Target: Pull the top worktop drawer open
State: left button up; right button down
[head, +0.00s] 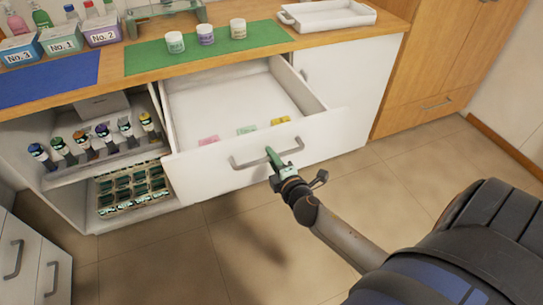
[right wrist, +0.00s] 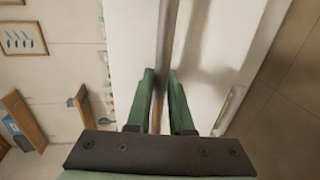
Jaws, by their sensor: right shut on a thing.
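The top worktop drawer (head: 220,173) is white and stands pulled out from under the wooden worktop (head: 300,42). Its inside shows, with a pink, a green and a yellow small item near the front. Its grey bar handle (head: 240,166) runs across the front panel. My right gripper (head: 271,155) is shut on the handle near its right part. In the right wrist view the handle bar (right wrist: 165,60) passes between the green fingers of the gripper (right wrist: 162,85). My left gripper is not in view.
On the worktop are a green mat (head: 150,58) with several jars, a blue mat (head: 45,80), labelled bins (head: 62,40) and a white tray (head: 325,16). Open shelves with bottles (head: 85,145) and a case (head: 130,190) are left of the drawer. The floor in front is clear.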

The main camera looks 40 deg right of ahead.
jog(key=c, duration=0.8)
grip_release()
jog(key=shift+s, duration=0.15)
jog(key=shift+b+v, duration=0.45)
jog(key=shift+v, duration=5.7)
jog(key=s+a+f+m+g+y+p, duration=0.2)
jog(key=a+f+m, duration=0.1)
jog(key=a+m, duration=0.1)
jog(key=s+a+f+m+g+y+p, duration=0.2)
jog(key=s+a+f+m+p, duration=0.1)
jog(key=a+m, duration=0.1)
jog(key=s+a+f+m+g+y+p, duration=0.2)
jog(key=s+a+f+m, duration=0.1)
jog(key=a+f+m, duration=0.1)
jog(key=shift+s+a+m, duration=0.25)
jog(key=shift+a+m, duration=0.3)
jog(key=shift+m, duration=0.15)
